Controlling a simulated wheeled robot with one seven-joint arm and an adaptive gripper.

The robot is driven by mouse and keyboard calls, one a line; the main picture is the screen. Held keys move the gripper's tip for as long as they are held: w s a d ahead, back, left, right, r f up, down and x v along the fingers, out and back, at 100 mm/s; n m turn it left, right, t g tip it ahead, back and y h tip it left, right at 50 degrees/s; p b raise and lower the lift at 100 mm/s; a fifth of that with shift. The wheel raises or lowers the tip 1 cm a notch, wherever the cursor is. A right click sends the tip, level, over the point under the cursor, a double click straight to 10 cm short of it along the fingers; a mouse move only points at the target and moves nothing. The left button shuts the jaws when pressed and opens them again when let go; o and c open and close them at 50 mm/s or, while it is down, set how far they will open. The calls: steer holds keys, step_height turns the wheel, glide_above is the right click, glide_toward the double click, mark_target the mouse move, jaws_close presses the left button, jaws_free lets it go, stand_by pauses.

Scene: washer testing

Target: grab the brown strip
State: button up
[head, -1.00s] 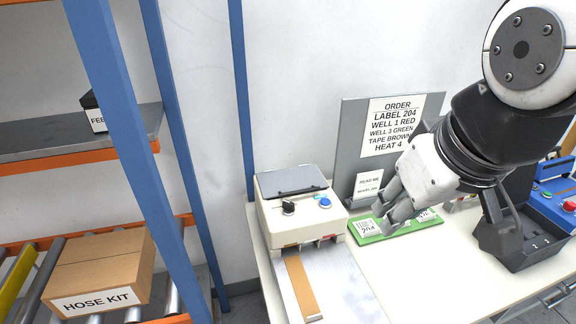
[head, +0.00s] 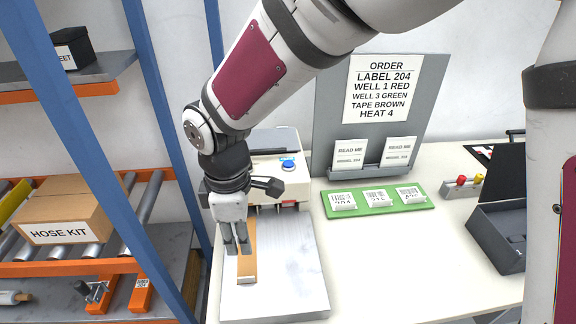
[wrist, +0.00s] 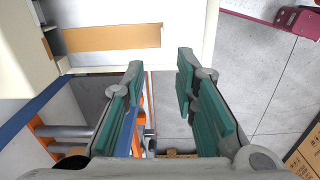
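The brown strip (head: 247,264) lies flat on the pale metal plate (head: 291,270) in front of the dispenser machine (head: 265,166). In the wrist view the brown strip (wrist: 105,38) runs across the upper left, beyond the fingertips. My gripper (head: 238,250) points down over the strip in the head view and covers part of it. In the wrist view my gripper (wrist: 158,75) is open, with teal pads apart and nothing between them. Its height above the strip is hard to tell.
A green tray (head: 371,212) with several white labels lies to the right on the table. Behind it stands a grey order board (head: 327,121). A dark open box (head: 500,236) stands further right. A blue rack post (head: 165,150) is close on the left.

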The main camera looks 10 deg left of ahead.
steer(key=f, duration=0.2)
glide_above(249, 282)
steer(key=shift+n, duration=0.3)
steer(key=f, duration=0.6)
steer(key=shift+s+a+f, duration=0.15)
steer(key=shift+s+f, duration=0.1)
steer(key=shift+f, duration=0.1)
steer(key=shift+w+f+p, duration=0.2)
steer(key=shift+f+p, duration=0.25)
steer(key=shift+f, duration=2.6)
jaws_close()
